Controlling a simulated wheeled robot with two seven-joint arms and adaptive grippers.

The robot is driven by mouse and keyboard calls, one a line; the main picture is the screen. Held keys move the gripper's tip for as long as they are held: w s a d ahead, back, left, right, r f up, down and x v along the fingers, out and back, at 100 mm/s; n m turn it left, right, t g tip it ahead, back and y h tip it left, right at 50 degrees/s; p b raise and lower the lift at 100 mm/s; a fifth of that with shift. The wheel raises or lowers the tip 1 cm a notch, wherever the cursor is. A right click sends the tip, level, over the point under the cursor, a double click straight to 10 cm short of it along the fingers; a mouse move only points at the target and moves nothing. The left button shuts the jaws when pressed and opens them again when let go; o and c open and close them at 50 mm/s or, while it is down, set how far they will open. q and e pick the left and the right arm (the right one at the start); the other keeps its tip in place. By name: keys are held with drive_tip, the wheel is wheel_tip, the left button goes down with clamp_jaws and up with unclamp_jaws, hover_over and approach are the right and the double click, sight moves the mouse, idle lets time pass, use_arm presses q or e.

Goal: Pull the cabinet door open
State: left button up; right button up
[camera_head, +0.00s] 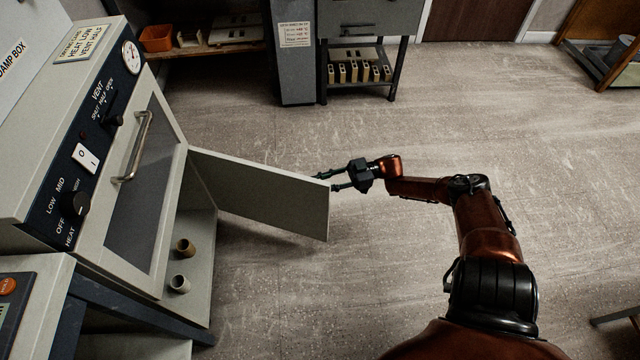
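The cabinet door (262,196) is a pale flat panel below the oven-like unit. It stands swung wide open, reaching out to the right over the floor. The cabinet interior (198,240) is exposed. My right gripper (326,182) is at the door's free end, by its upper outer corner. Its two fingers are spread apart, one beyond the door's top edge and one close to the outer corner. I cannot tell whether either finger touches the door. My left gripper is out of view.
The unit above has a glass-fronted oven door with a metal handle (138,145) and a dark control panel. A grey stand (368,60) is at the back. Open floor (400,270) surrounds my arm.

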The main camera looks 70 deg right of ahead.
drive_tip(key=shift+d, duration=0.1)
drive_tip(key=v, duration=1.1)
drive_tip(key=shift+s+d, duration=0.15)
drive_tip(key=shift+s, duration=0.25)
